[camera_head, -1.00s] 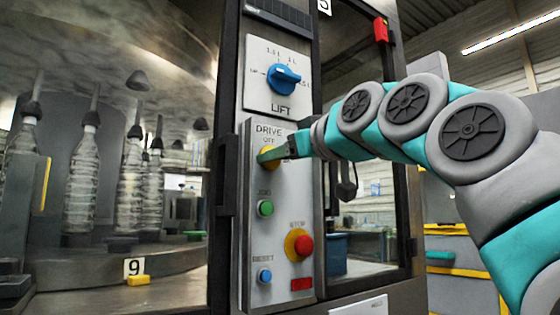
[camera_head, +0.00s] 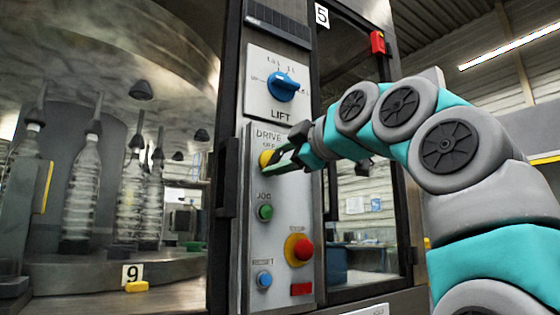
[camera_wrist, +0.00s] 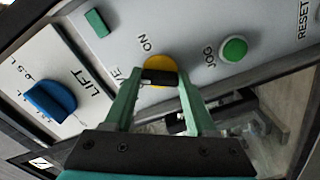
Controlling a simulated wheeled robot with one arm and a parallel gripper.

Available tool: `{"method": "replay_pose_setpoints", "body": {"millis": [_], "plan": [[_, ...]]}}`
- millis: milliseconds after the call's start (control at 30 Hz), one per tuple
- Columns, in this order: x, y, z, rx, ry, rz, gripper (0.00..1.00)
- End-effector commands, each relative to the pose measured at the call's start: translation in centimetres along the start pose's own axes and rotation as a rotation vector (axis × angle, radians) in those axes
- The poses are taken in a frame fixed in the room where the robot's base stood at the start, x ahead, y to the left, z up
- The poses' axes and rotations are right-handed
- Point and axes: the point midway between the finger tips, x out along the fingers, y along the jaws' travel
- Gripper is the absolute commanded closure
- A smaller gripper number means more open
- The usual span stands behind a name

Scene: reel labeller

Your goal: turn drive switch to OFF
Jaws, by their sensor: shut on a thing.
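The drive switch (camera_head: 266,159) is a yellow round base on the grey control panel, below the word DRIVE and an OFF label. In the wrist view, its black handle (camera_wrist: 160,77) stands in front of the yellow disc, between my fingers. An ON label shows beside the disc there. My gripper (camera_wrist: 160,80) is shut on the handle, one green finger on each side. In the head view, my gripper (camera_head: 280,158) reaches the switch from the right and covers part of it. The handle's exact pointing direction is hard to tell.
The blue LIFT knob (camera_head: 284,87) is above. The green JOG button (camera_head: 265,212), red STOP button (camera_head: 300,249) and blue RESET button (camera_head: 264,279) are below. A door handle (camera_head: 227,178) runs left of the panel. Bottles (camera_head: 82,200) stand inside the machine.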

Motion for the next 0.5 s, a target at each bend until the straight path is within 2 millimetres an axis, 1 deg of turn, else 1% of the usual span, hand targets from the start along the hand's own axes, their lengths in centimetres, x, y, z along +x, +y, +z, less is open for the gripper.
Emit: {"method": "replay_pose_setpoints", "body": {"millis": [500], "plan": [[0.06,-0.16,-0.04,-0.062,0.001,-0.003,0.99]]}}
